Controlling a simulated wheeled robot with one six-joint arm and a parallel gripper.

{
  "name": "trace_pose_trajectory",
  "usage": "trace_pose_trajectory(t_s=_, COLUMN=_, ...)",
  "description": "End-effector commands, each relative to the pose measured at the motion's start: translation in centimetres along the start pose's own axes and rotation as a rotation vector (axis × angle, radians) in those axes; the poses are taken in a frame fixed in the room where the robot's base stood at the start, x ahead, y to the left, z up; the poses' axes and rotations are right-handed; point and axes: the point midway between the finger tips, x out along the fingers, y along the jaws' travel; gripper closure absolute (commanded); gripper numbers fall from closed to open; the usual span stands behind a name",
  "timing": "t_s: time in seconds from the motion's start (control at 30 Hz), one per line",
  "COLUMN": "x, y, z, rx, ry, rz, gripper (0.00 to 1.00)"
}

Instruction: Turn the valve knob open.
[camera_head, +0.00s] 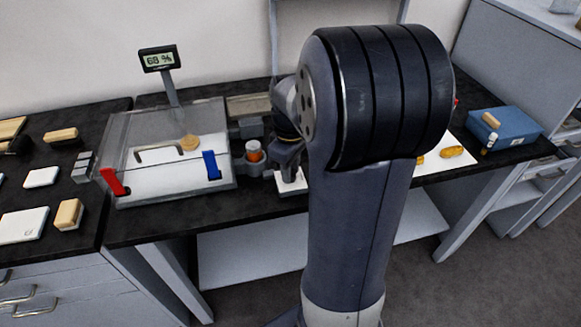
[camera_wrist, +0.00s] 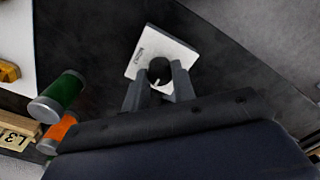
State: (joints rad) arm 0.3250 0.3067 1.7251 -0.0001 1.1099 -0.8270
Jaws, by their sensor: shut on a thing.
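The valve knob (camera_wrist: 159,70) is a round black knob with a white mark line, on a small white plate (camera_wrist: 143,52) with small lettering. My gripper (camera_wrist: 158,86) is shut on the knob, one finger on each side of it. In the head view the white plate (camera_head: 291,184) lies on the dark bench under my gripper (camera_head: 290,168), and the knob is hidden there by my gripper.
Left of the plate stands a clear chamber (camera_head: 118,150) with a red and a blue latch; its display (camera_head: 158,59) reads 68 %. An orange-topped container (camera_head: 254,153) stands close by. A green cylinder (camera_wrist: 62,92) is near. A blue box (camera_head: 505,128) is at right.

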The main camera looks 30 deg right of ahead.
Motion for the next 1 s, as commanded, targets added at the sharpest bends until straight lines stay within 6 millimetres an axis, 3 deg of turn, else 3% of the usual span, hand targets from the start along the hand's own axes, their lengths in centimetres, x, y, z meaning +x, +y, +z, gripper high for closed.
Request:
trace_pose_trajectory(t_s=0.37, x=-0.14, y=0.03, z=-0.03, rx=0.142, ry=0.001, rz=0.0, gripper=0.98)
trace_pose_trajectory(t_s=1.0, x=-0.15, y=0.02, z=-0.02, rx=0.732, ry=0.0, rz=0.0, gripper=0.98)
